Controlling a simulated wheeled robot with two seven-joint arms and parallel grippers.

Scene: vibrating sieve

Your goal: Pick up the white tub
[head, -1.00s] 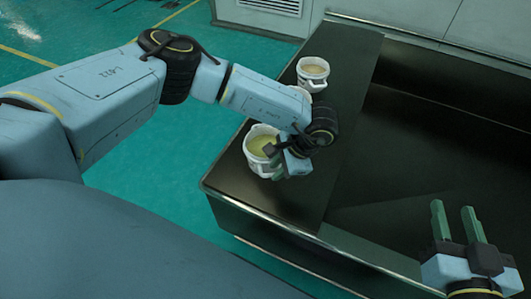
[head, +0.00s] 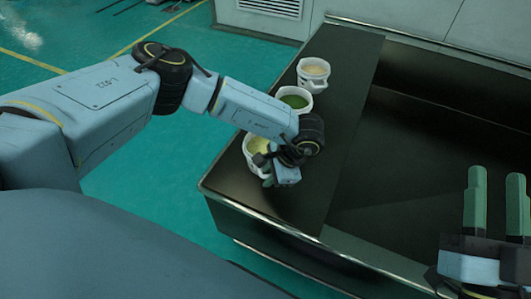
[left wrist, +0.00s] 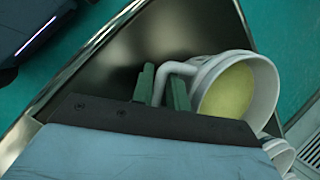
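Three white tubs stand in a row on the dark worktop in the head view. The nearest tub (head: 254,148) has pale yellow contents and is partly covered by my left gripper (head: 268,172). In the left wrist view this tub (left wrist: 262,92) has its side handle (left wrist: 178,68) pointing toward the fingers. My left gripper (left wrist: 162,88) looks open, with one finger on each side of the handle; I cannot tell whether they touch it. The middle tub (head: 296,100) holds green contents, and the far tub (head: 313,74) pale beige. My right gripper (head: 497,205) is open and empty.
The worktop (head: 345,60) is a narrow dark ledge with a metal front edge. A dark recessed basin (head: 430,150) lies to its right, below my right gripper. Green floor (head: 140,185) is clear at the left. A vented cabinet (head: 272,8) stands behind.

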